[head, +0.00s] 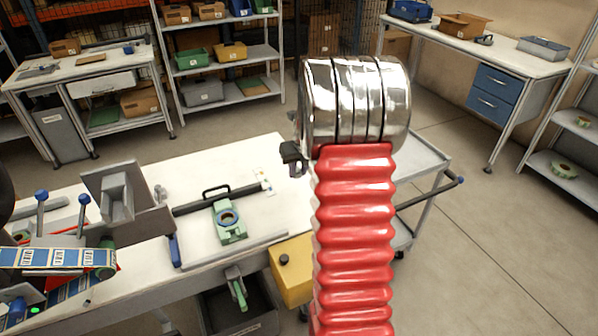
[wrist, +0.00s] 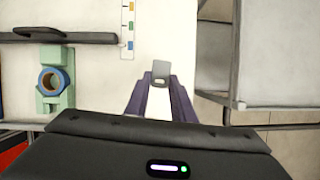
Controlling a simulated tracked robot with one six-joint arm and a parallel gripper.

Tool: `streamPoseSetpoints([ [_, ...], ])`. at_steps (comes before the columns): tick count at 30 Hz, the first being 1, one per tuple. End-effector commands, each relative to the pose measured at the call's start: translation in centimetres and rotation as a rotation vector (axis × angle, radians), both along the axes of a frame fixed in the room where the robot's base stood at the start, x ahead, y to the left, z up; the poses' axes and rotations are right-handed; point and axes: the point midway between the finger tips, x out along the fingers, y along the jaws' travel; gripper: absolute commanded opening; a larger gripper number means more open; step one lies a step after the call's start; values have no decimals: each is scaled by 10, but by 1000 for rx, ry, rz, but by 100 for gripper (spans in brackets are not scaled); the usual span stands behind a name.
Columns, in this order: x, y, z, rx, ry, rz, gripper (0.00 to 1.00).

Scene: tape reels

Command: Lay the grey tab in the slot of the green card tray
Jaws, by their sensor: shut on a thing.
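The grey tab (wrist: 161,70) shows in the wrist view between the fingertips of my gripper (wrist: 160,84). My gripper is shut on it and holds it over the white bench top. In the head view my gripper (head: 296,168) is a small dark shape left of my red arm sleeve, and the tab is too small to make out there. A green fixture (wrist: 53,103) with a blue-rimmed reel lies left of my gripper; it also shows in the head view (head: 236,238). I cannot tell whether it is the card tray, and I see no clear slot.
A dark bar with a handle (wrist: 60,38) lies behind the green fixture. A strip with coloured marks (wrist: 128,30) lies between the bar and the tab. The bench ends right of my gripper, beside a grey cart (head: 425,165). A yellow box (head: 292,270) stands at the bench's front.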

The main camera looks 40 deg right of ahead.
Motion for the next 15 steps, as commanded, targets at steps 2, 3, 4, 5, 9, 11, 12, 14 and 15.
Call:
streamPoseSetpoints([
  [2, 0, 0, 0, 0, 0, 0, 2],
  [3, 0, 0, 0, 0, 0, 0, 2],
  [4, 0, 0, 0, 0, 0, 0, 2],
  [5, 0, 0, 0, 0, 0, 0, 2],
  [9, -1, 0, 0, 0, 0, 0, 2],
  [11, -2, 1, 1, 0, 0, 1, 2],
  [12, -4, 2, 2, 0, -1, 2, 2],
  [14, -9, 5, 5, 0, 0, 4, 2],
  [15, -13, 8, 7, -1, -1, 9, 2],
])
